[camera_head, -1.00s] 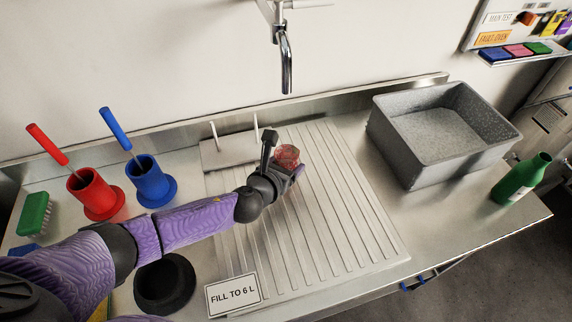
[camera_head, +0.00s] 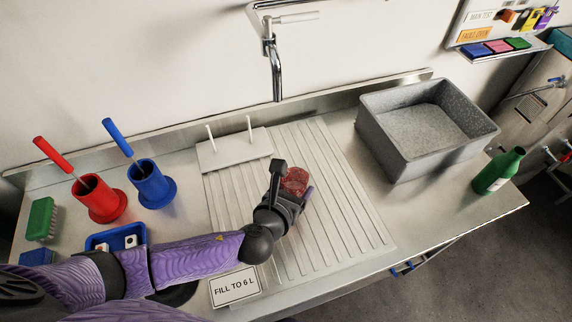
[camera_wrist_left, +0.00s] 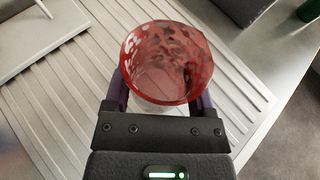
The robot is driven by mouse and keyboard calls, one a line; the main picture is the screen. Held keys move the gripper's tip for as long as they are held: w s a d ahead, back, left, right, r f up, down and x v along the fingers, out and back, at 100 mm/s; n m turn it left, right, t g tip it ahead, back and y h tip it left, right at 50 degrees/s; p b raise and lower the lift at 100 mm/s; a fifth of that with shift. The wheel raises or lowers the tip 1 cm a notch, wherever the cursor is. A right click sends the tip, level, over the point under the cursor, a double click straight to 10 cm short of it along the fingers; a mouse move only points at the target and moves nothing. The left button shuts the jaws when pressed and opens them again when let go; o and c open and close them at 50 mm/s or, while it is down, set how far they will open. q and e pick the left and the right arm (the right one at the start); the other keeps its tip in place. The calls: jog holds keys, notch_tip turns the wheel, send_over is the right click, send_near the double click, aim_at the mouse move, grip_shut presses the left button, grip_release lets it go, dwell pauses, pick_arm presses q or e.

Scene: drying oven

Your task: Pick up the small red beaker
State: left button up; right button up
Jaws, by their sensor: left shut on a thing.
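The small red beaker (camera_head: 295,181) is a translucent red vessel with a round open rim. My left gripper (camera_head: 290,190) is shut on it, over the ribbed drainboard (camera_head: 340,215). In the left wrist view the beaker (camera_wrist_left: 166,62) sits between the two fingers of the left gripper (camera_wrist_left: 160,100), its open mouth facing the camera. It looks empty. I cannot tell whether its base touches the drainboard. My right gripper is not in view.
A grey basin (camera_head: 425,135) and a green bottle (camera_head: 498,171) stand to the right. Red (camera_head: 99,199) and blue (camera_head: 151,185) holders with brushes stand to the left. A white pegged rack (camera_head: 233,150) is behind the gripper. A tap (camera_head: 275,75) hangs above.

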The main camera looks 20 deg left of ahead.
pick_arm(q)
jog(key=s+d+r+p, duration=0.4)
jog(key=s+d+p, duration=0.1)
jog(key=s, duration=0.3)
jog(key=shift+s+d, duration=0.2)
jog(key=shift+d, duration=0.15)
